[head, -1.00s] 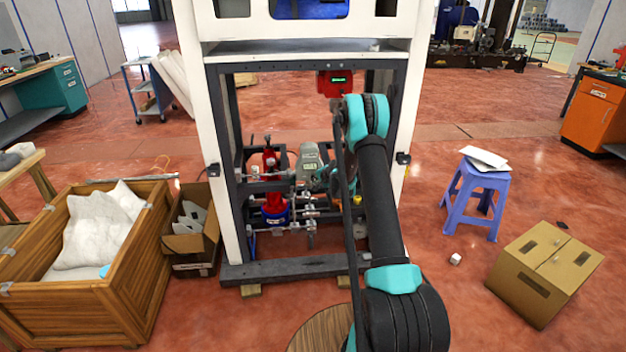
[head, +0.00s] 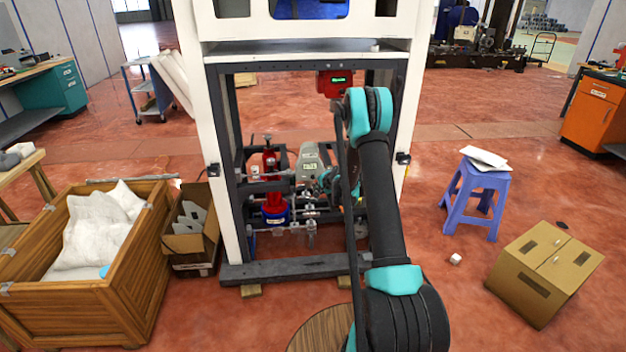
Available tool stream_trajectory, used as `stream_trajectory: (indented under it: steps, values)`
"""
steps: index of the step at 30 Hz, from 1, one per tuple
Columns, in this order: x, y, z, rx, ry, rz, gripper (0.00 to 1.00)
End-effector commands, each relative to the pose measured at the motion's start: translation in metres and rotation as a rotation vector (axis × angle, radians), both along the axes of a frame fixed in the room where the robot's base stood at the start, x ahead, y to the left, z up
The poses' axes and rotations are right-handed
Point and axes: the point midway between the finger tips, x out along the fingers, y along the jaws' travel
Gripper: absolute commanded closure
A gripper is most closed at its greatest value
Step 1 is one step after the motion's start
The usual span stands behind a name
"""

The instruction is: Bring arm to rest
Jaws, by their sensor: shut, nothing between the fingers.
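My black and teal arm rises from the bottom of the head view to a teal joint in front of the dispenser's open bay. The dispenser (head: 213,140) is a tall white cabinet with a dark inner frame. Inside its lower bay stand a red pump-like part (head: 270,165) and a grey housing (head: 309,160) with metal pipes. The arm covers the right part of the bay.
A wooden crate (head: 150,250) with white packing and an open cardboard box (head: 192,247) stand left of the dispenser. A blue stool (head: 476,197) and a closed carton (head: 545,272) stand on the right. A round wooden top (head: 318,330) shows at the bottom. Floor between is mostly clear.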

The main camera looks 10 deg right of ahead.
Motion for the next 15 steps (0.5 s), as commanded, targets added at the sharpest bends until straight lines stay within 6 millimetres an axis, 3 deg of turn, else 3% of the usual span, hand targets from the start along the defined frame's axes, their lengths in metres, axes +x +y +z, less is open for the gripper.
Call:
stream_trajectory:
  steps: [8,11,15]
  values:
    - [-0.003,0.000,0.006,-0.009,0.002,0.006,1.00]
    - [-0.014,0.001,0.022,-0.036,0.006,0.027,1.00]
    - [-0.044,0.001,0.058,-0.109,0.019,0.082,1.00]
